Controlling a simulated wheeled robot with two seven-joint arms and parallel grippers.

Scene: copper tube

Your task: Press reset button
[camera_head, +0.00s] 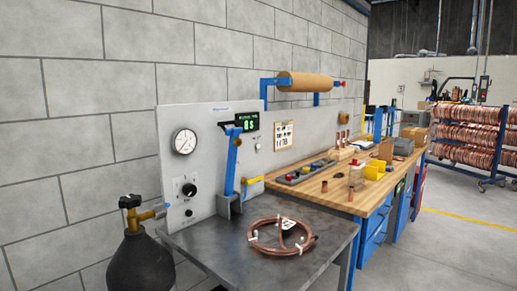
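No control can be read as the reset button at this size. The grey upright panel (215,165) stands against the wall behind the metal table. It carries a round gauge (184,141), a black knob (189,190) with a small fitting below it, and a lit green digital display (247,121). A small round fitting (258,146) sits just below and right of the display. A tall blue lever (231,165) stands in front of the panel and hides part of it. Neither of my grippers is in view.
A coiled copper tube (281,236) lies on the dark metal table (215,245). A black gas cylinder (140,262) stands at the table's left. A wooden workbench (330,198) with parts, and a paper roll (306,82) above, are beyond. Open floor (440,245) lies at right.

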